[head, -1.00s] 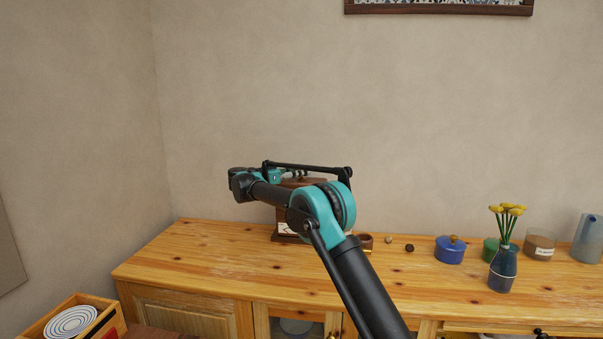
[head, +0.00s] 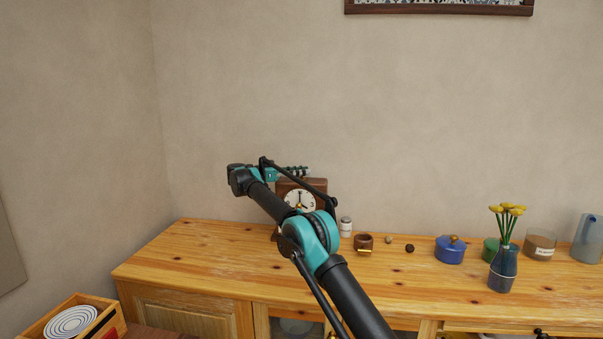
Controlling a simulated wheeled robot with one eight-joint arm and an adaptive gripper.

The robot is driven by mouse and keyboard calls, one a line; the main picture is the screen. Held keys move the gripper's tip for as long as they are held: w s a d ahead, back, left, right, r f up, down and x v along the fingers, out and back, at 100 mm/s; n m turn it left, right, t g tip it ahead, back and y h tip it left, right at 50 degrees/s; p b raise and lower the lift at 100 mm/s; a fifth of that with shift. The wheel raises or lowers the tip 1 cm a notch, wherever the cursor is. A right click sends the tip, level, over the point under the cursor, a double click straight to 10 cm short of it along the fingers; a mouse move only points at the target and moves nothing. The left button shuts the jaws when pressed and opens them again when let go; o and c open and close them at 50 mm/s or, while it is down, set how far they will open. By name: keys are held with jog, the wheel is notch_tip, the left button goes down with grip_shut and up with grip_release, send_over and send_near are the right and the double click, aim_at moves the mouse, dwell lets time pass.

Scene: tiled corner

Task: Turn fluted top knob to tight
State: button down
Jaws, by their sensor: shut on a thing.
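A dark brown wooden case with a round pale dial and dark hands (head: 299,199) stands at the back of the wooden cabinet top. My gripper (head: 303,171) lies sideways just above the case's top, its fingers pointing right. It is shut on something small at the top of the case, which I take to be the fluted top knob. The knob itself cannot be made out clearly behind the fingers. My arm hides the lower part of the case. The knob's turn position and any mark for tight cannot be read.
A small white-capped jar (head: 346,227) and a brown cup (head: 364,241) stand right of the case. Farther right are a blue lidded pot (head: 450,251) and a vase of yellow flowers (head: 503,270). The wooden cabinet top (head: 185,250) is clear at left.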

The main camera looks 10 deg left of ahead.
jog(key=c, duration=1.1)
grip_release()
jog(key=shift+c, duration=0.2)
jog(key=shift+n+t+y, duration=0.3)
jog(key=shift+n+t, duration=0.2)
jog(key=shift+t, duration=0.3)
